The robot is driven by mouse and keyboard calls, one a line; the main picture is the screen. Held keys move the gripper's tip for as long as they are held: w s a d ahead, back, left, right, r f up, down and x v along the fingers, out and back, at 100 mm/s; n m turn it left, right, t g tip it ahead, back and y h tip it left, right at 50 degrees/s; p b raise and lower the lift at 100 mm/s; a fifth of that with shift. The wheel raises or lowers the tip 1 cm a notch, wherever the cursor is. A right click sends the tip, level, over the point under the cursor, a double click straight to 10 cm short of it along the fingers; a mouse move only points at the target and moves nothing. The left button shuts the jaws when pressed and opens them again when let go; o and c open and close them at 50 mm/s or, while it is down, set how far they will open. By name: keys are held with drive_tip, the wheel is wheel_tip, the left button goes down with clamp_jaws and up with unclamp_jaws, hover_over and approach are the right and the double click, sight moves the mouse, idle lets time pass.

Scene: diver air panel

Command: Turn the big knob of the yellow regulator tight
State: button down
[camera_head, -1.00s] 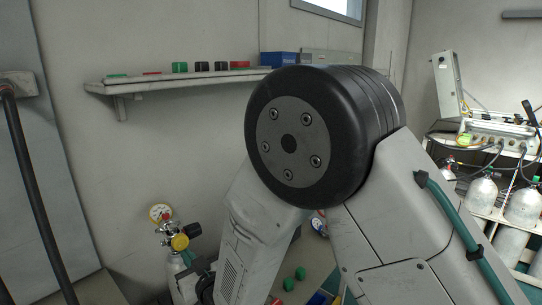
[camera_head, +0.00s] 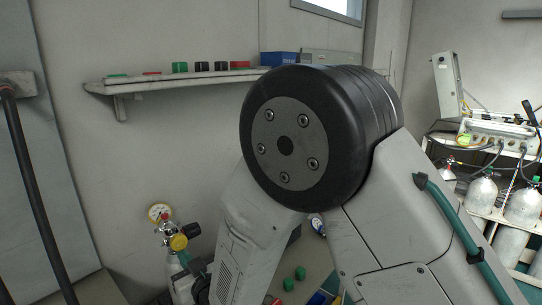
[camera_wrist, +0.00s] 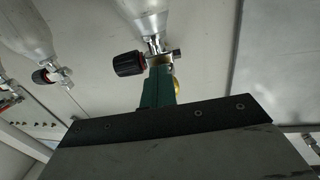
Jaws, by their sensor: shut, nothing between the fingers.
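The yellow regulator (camera_head: 179,242) sits on top of a pale cylinder at the lower left in the head view. A yellow-rimmed gauge (camera_head: 160,212) is above it, and a black knob (camera_head: 192,230) is beside it. In the wrist view, a black knob (camera_wrist: 128,63) sticks out from the valve at the cylinder's neck, and a little yellow shows behind my fingers. My gripper (camera_wrist: 158,80) has green fingers, shut and empty, with their tips close to the valve. I cannot tell whether they touch it. My fingers hide most of the yellow regulator in the wrist view.
A wall shelf (camera_head: 180,80) holds red, green and black caps and a blue box. A second cylinder (camera_wrist: 25,30) with a black knob stands nearby in the wrist view. More cylinders (camera_head: 482,192) and a panel with hoses (camera_head: 497,130) are at the right. Green knobs lie low in the middle.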

drive_tip(key=v, duration=0.6)
drive_tip(key=shift+f, duration=0.35)
idle(0.3)
